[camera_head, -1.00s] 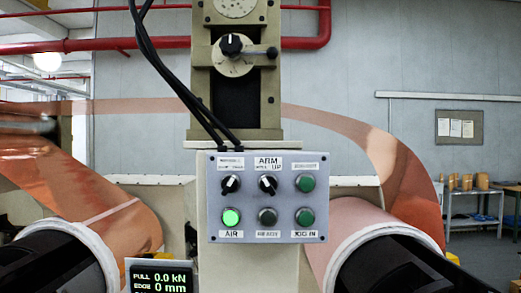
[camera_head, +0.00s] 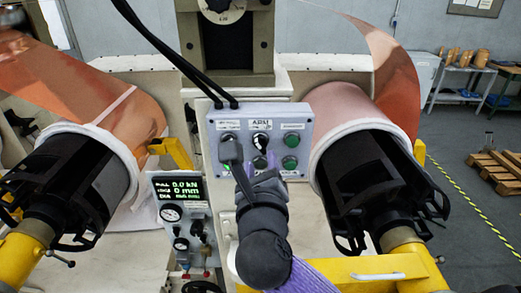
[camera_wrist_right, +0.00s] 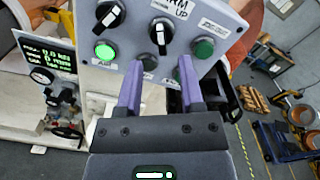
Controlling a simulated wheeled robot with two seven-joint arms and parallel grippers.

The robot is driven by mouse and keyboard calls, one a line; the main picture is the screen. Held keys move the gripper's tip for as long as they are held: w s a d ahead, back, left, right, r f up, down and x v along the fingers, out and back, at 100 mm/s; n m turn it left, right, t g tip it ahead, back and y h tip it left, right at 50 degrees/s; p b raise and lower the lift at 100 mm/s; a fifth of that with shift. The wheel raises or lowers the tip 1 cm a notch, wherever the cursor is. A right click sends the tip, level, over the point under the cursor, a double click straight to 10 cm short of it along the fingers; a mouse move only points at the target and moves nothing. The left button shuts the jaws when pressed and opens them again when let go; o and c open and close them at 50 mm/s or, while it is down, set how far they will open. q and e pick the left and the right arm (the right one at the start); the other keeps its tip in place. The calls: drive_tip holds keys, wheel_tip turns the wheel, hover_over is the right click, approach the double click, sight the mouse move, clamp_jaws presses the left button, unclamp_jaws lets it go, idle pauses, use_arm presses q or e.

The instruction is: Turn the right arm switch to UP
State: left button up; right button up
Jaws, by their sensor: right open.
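The arm switch (camera_head: 260,141) is a black round knob with a white mark, in the top row of the grey control panel (camera_head: 305,115), under the ARM label. In the right wrist view the arm switch (camera_wrist_right: 160,33) sits below the ARM UP label, its white mark running roughly up and down the picture. My right gripper (camera_head: 236,160) is in front of the panel's lower left part. In the wrist view its two purple fingers (camera_wrist_right: 160,78) are apart and empty, just below the switch in the picture. Contact with the panel cannot be told. My left gripper is out of view.
Another black knob (camera_wrist_right: 110,14) sits left of the arm switch, above a lit green button (camera_wrist_right: 104,51). Green buttons (camera_head: 291,139) are to its right. A gauge box (camera_head: 182,215) hangs below left. Copper rolls (camera_head: 340,115) flank the panel; black cables hang above it.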

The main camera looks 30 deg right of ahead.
sight(261, 149)
drive_tip(key=shift+p+x, duration=0.35)
drive_tip(key=shift+x, duration=1.6)
drive_tip(key=shift+r, duration=0.1)
clamp_jaws()
